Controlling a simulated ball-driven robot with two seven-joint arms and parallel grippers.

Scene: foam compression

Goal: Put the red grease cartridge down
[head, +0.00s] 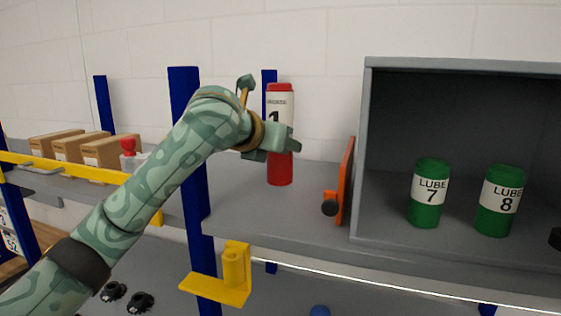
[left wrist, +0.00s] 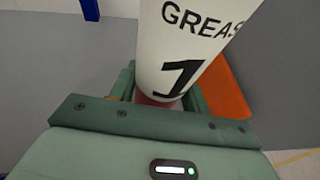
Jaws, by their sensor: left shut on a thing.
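The red grease cartridge (head: 281,170) is upright at the grey shelf, with a white label that shows a black 1. Its base is at or just above the shelf surface; I cannot tell if it touches. My left gripper (head: 283,142) is shut on the cartridge around its middle. In the left wrist view the white label (left wrist: 190,40) reads GREAS and 1, and the cartridge stands between the fingers of my left gripper (left wrist: 160,95). My right gripper is not in view.
An orange panel (head: 346,182) with a dark knob stands just right of the cartridge. Green lube cans 7 (head: 427,212) and 8 (head: 496,215) stand in a grey cabinet (head: 460,66). A blue post (head: 189,130) rises left. Cardboard boxes (head: 105,153) lie far left.

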